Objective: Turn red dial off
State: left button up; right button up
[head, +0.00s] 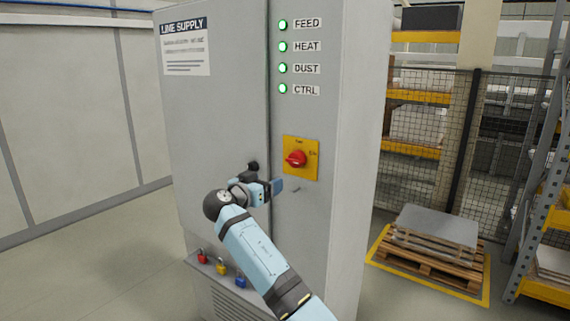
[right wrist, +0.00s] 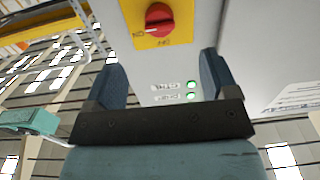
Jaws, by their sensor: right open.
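The red dial (head: 296,159) sits on a yellow plate (head: 301,172) on the front of a grey cabinet. My right gripper (head: 277,187) is in front of the cabinet, a little below and left of the dial in the head view. In the right wrist view the red dial (right wrist: 158,19) shows at the top edge on its yellow plate, beyond the open right gripper (right wrist: 161,66). The two fingers stand wide apart with nothing between them, clear of the dial. My left gripper is not in view.
Several lit green lamps (head: 283,57) labelled FEED, HEAT, DUST and CTRL are above the dial. A loaded pallet (head: 433,260) stands right, before a mesh fence.

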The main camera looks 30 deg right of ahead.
aim_at(292, 163)
jog(key=shift+m, duration=0.3)
jog(key=p+x, duration=0.1)
jog(key=x, duration=0.3)
jog(key=r+p+x, duration=0.1)
jog(key=p+x, duration=0.1)
jog(key=x, duration=0.2)
jog(key=r+p+x, duration=0.1)
jog(key=x, duration=0.3)
jog(key=shift+d+r, duration=0.1)
jog(key=shift+d, duration=0.3)
jog(key=shift+w+d, duration=0.2)
jog(key=shift+d, duration=0.35)
jog(key=c, duration=0.9)
